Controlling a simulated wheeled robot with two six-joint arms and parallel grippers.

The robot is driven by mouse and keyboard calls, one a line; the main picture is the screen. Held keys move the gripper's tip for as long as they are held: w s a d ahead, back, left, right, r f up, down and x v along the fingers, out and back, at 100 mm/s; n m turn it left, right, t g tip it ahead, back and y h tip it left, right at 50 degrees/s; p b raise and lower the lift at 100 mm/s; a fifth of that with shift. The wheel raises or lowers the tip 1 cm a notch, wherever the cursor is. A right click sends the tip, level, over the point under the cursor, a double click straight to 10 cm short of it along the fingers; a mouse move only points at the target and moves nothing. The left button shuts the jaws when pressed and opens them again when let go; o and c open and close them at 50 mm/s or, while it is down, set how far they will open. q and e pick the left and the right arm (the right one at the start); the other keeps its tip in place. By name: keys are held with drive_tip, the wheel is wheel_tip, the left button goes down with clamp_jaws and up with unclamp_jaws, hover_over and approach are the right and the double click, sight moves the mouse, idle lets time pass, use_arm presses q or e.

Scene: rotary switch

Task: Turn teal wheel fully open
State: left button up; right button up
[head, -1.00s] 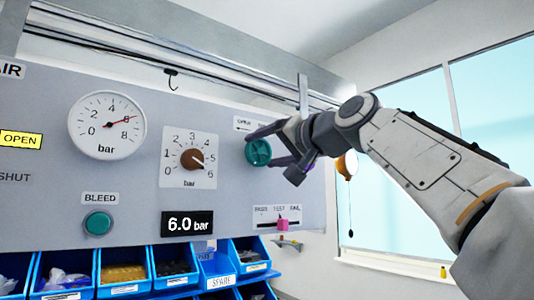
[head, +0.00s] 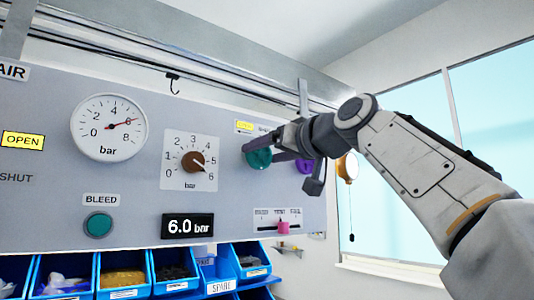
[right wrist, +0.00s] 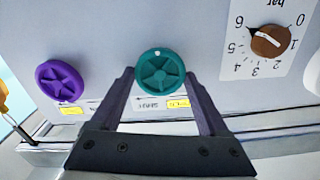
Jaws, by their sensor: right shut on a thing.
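The teal wheel (head: 259,160) is on the grey panel, partly hidden by my fingers in the head view. It shows whole in the right wrist view (right wrist: 163,72), with a white dot near its upper rim in that picture. My right gripper (right wrist: 162,76) has one finger on each side of the wheel and is shut on it. In the head view, the right gripper (head: 264,153) reaches the wheel from the right. The OPEN label (head: 244,126) above the wheel is lit yellow; the SHUT label beside it is not. My left gripper is not in view.
A purple wheel (right wrist: 61,80) is close beside the teal one, mostly behind my gripper in the head view. A brown knob (head: 193,161) is to the left. A pink slider (head: 283,227) is below. Blue bins (head: 222,287) line the bottom; a window is right.

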idle(0.3)
drive_tip(key=o, duration=1.2)
drive_tip(key=shift+o, duration=0.2)
drive_tip(key=b+v, duration=0.3)
drive_tip(key=v, duration=0.7)
drive_tip(key=shift+d+b, duration=0.2)
drive_tip(key=shift+b, duration=0.15)
drive_tip(key=shift+s, duration=0.1)
